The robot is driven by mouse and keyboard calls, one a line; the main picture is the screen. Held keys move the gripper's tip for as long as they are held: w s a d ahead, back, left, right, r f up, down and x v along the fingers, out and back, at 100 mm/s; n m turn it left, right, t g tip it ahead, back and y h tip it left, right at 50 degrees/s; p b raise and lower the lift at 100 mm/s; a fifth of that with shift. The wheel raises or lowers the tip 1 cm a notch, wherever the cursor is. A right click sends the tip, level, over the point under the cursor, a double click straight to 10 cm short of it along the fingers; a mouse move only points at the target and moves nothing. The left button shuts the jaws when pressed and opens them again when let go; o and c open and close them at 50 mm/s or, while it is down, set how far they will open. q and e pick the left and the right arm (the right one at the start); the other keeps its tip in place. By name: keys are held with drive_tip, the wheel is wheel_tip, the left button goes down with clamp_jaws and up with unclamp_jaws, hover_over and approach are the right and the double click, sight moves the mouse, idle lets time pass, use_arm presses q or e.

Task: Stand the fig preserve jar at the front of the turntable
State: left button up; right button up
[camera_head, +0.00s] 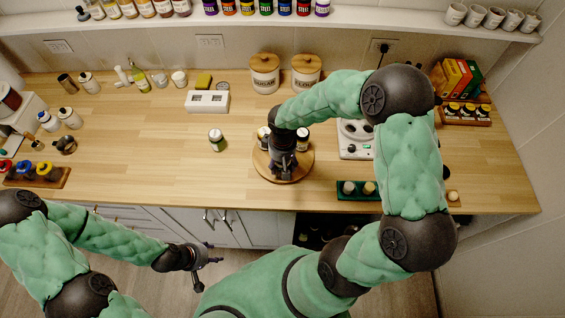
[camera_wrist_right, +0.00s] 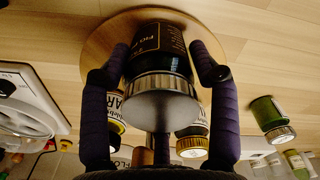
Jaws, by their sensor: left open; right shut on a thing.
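The fig preserve jar (camera_wrist_right: 158,55) has a dark label reading "FIG PRE…" and a metal lid facing the right wrist camera. My right gripper (camera_wrist_right: 162,70) is shut around the jar, one dark finger on each side. The jar is upright over the front part of the round wooden turntable (camera_wrist_right: 105,42); I cannot tell whether its base touches. In the head view my right gripper (camera_head: 283,168) hides most of the jar over the turntable (camera_head: 302,170). My left gripper (camera_head: 210,256) is open and empty, in front of the counter's edge.
Two other jars (camera_head: 263,134) (camera_head: 302,140) stand toward the turntable's back. A green jar (camera_head: 216,140) stands on the counter to the left. Canisters (camera_head: 264,75) stand behind. The counter left of the turntable is mostly clear.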

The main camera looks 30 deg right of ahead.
drive_tip(key=shift+f, duration=0.1)
drive_tip(key=o, duration=1.6)
drive_tip(key=shift+c, duration=0.2)
drive_tip(key=shift+r, duration=0.2)
wheel_tip(320, 180, up, 12)
drive_tip(key=shift+p, duration=0.65)
